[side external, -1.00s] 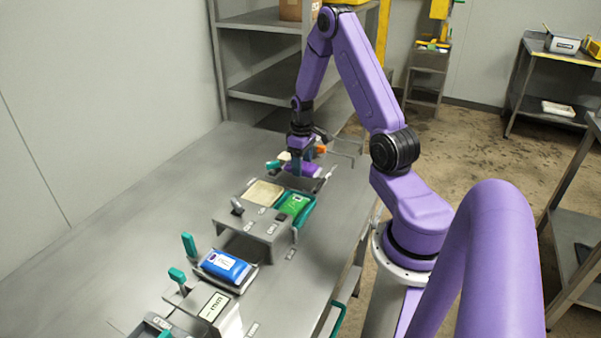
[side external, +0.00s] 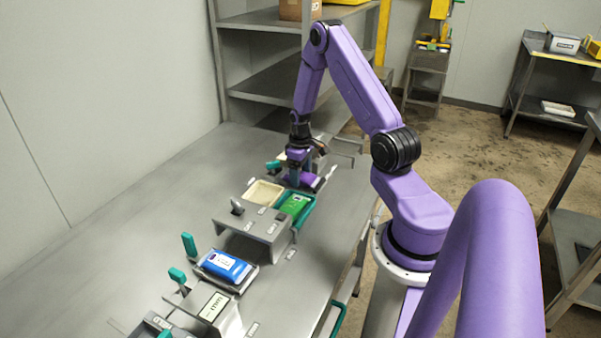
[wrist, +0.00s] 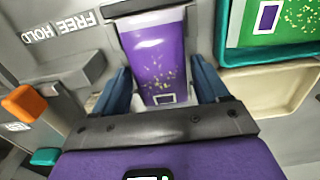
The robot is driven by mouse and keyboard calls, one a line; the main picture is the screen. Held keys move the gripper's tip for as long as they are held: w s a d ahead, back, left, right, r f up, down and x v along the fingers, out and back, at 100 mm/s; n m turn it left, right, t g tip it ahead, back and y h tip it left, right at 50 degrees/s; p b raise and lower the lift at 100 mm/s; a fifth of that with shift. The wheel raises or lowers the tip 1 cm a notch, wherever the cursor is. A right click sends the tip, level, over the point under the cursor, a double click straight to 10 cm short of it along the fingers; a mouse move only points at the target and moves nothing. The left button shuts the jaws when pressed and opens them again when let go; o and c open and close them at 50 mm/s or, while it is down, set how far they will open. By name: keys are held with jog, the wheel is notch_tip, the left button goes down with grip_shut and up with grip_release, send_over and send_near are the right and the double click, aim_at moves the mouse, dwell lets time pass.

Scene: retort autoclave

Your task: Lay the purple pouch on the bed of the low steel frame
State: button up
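The purple pouch (wrist: 156,58) lies flat between the two blue fingers of my gripper (wrist: 162,88) in the wrist view, with a finger along each long edge. My gripper looks shut on it. In the side external view my gripper (side external: 299,172) points down at the far end of the bench, with the purple pouch (side external: 299,183) at its tips. Grey steel of a low frame (wrist: 140,6) shows past the pouch's far end in the wrist view. Whether the pouch touches the bed is hidden.
A green pouch in a teal tray (wrist: 223,50) and an empty cream tray (wrist: 270,105) sit close beside my gripper. An orange lever (wrist: 24,103) and teal knob (wrist: 45,156) stand opposite, near a "FREE HOLD" plate (wrist: 60,28). A blue pouch (side external: 226,266) lies on a nearer frame.

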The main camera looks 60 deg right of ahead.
aim_at(301, 175)
jog(key=shift+o, duration=0.6)
notch_tip(301, 175, up, 12)
jog(key=s+a+r+n, duration=0.1)
jog(key=a+r+n, duration=0.2)
jog(key=a, duration=0.9)
jog(key=s+a+r+n, duration=0.1)
jog(key=a+r+n, duration=0.25)
jog(key=a, duration=0.75)
jog(key=s+a+r+n, duration=0.2)
jog(key=s+a, duration=0.3)
jog(key=s, duration=0.5)
jog(key=s+a+r+n, duration=0.2)
jog(key=s+a+n, duration=0.2)
jog(key=s, duration=0.6)
jog(key=shift+a, duration=1.15)
